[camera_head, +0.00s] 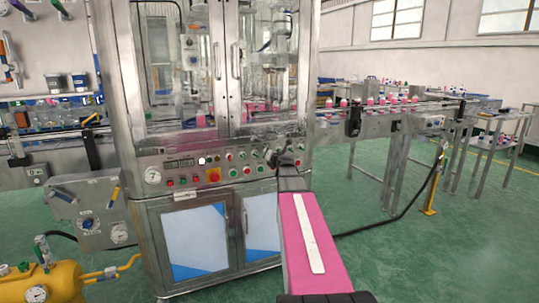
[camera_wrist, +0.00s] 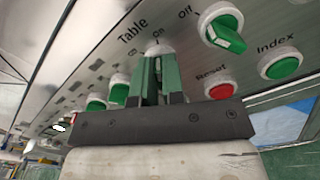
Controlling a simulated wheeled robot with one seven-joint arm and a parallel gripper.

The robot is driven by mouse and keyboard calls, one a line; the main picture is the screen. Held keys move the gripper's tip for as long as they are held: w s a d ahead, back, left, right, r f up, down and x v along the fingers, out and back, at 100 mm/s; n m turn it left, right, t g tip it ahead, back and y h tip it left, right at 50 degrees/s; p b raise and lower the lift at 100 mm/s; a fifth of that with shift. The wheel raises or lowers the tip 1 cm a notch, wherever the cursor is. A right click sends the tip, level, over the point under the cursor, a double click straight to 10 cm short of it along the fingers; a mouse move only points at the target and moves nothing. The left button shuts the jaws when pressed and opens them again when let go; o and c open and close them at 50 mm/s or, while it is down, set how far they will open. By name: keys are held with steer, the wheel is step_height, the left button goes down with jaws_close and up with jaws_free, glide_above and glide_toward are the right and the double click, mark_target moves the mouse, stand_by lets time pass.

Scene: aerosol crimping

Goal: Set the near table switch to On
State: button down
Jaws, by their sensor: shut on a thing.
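The table switch (camera_wrist: 158,45) is on the sloping metal panel, under the lettering "Table" with "On" above it. Its pale round rim shows in the wrist view. My gripper (camera_wrist: 158,70) is shut on this switch, one finger on each side. The fingers cover most of the knob, so I cannot tell which way its handle points. In the head view my gripper (camera_head: 275,159) is at the right part of the machine's control panel, and the switch is hidden there.
A second green rotary switch (camera_wrist: 222,27) with "On" and "Off" marks is up and to the right. A red Reset button (camera_wrist: 220,90) and a green Index button (camera_wrist: 281,66) are close to my gripper. More green buttons (camera_wrist: 118,88) run along the left.

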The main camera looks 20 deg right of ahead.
stand_by(0.6)
steer(key=c, duration=1.2)
jaws_free()
steer(key=shift+s, duration=0.1)
steer(key=s, duration=1)
steer(key=shift+s+d, duration=0.2)
steer(key=shift+s, duration=0.15)
